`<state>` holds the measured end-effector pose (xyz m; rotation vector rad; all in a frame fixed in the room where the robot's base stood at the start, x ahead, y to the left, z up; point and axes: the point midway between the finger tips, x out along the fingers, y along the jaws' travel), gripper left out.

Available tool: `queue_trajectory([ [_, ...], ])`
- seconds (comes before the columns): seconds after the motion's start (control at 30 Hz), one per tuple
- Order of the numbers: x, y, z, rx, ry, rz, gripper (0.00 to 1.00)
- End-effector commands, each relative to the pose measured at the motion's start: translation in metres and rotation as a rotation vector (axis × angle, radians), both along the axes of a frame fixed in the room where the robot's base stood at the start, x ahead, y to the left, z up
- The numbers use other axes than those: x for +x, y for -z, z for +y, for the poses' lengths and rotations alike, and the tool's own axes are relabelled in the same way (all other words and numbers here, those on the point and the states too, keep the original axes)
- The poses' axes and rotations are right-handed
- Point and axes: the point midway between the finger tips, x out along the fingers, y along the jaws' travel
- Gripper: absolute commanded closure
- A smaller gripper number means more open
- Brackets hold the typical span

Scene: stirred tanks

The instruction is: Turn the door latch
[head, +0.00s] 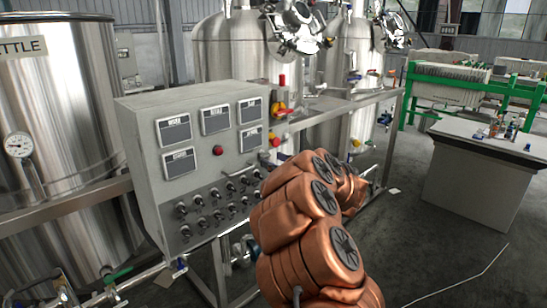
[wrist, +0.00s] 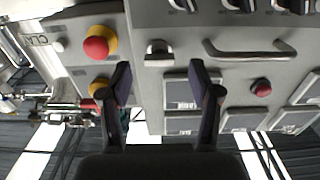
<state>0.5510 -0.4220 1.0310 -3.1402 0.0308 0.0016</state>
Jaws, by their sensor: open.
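The door latch (wrist: 158,52) is a small metal piece on the grey control cabinet, seen in the wrist view. It lies just beyond and between the tips of my gripper (wrist: 162,80), whose two dark fingers are apart and empty. The fingertips do not appear to touch the latch. A metal bar handle (wrist: 250,52) is to the right of the latch. In the head view the grey cabinet (head: 130,140) shows its front, but my copper arm hides my gripper, and I cannot make out the latch there.
A red mushroom button on a yellow base (wrist: 97,48) is left of the latch, and a small red button (wrist: 261,88) is to its right. Several knobs (head: 215,200) line the cabinet's lower front. Steel tanks (head: 230,50) stand behind. A grey bench (head: 480,180) is at right, beyond open floor.

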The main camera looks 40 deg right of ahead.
Motion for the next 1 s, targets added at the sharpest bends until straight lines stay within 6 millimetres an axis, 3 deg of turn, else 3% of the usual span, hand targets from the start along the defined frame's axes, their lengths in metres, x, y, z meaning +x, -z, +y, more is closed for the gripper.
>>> queue_trajectory([
  [0.2, 0.019, -0.002, 0.0, -0.003, -0.001, -0.002, 0.38],
  [0.53, 0.02, -0.001, -0.002, -0.002, 0.003, -0.001, 0.38],
  [1.0, 0.02, -0.001, -0.002, -0.002, 0.003, -0.001, 0.86],
])
